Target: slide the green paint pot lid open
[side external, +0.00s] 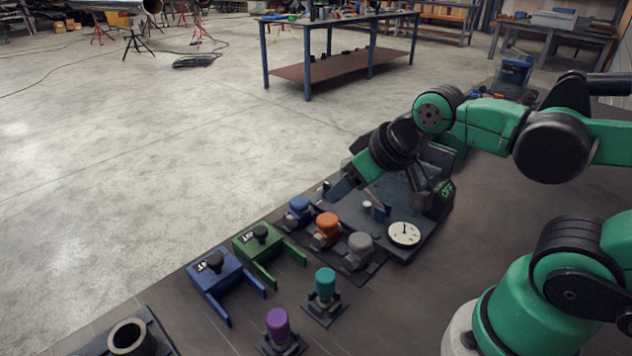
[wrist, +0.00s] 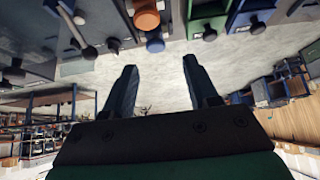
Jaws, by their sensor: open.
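The green paint pot lid (side external: 256,241) is a flat green piece with a black knob (side external: 260,233) on top and a dark label. Two green rails extend from it toward the lower right. It also shows upside down at the top of the wrist view (wrist: 208,11), right of centre, with its knob hanging down. My gripper (side external: 357,195) is open and empty, up and to the right of the lid in the side view, over the dark panel area. In the wrist view my gripper (wrist: 157,62) has its fingers wide apart, with nothing between them.
A similar blue lid (side external: 214,271) sits beside the green one. Teal (side external: 325,283) and purple (side external: 278,325) posts stand nearer. A white dial (side external: 404,234) is on the panel.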

